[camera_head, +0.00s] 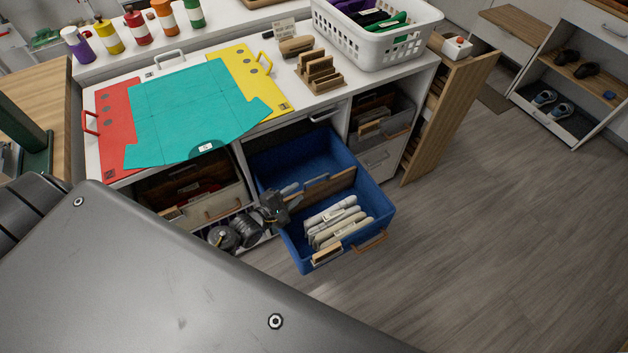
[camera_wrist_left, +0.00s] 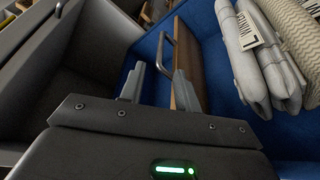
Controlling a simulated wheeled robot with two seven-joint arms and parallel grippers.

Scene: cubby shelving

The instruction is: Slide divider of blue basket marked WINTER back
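The blue basket (camera_head: 375,199) is pulled out from under the counter, with a tan tag (camera_head: 327,255) on its front; I cannot read the tag. A brown wooden divider (camera_head: 322,191) stands across its inside, ahead of folded light cloths (camera_head: 334,222). In the left wrist view the divider (camera_wrist_left: 187,60) carries a metal handle (camera_wrist_left: 166,50). My left gripper (camera_head: 290,191) is at the divider's left end. In the left wrist view its two fingers (camera_wrist_left: 160,82) are apart, with the handle near the gap between them; contact cannot be told. My right gripper is not in view.
The cubby left of the basket holds a bin (camera_head: 215,203) with a handle, close to my left arm. The counter above bears coloured sheets (camera_head: 190,110) and a white laundry basket (camera_head: 375,45). A tall wooden pull-out (camera_head: 450,105) stands open at the right. The floor in front is clear.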

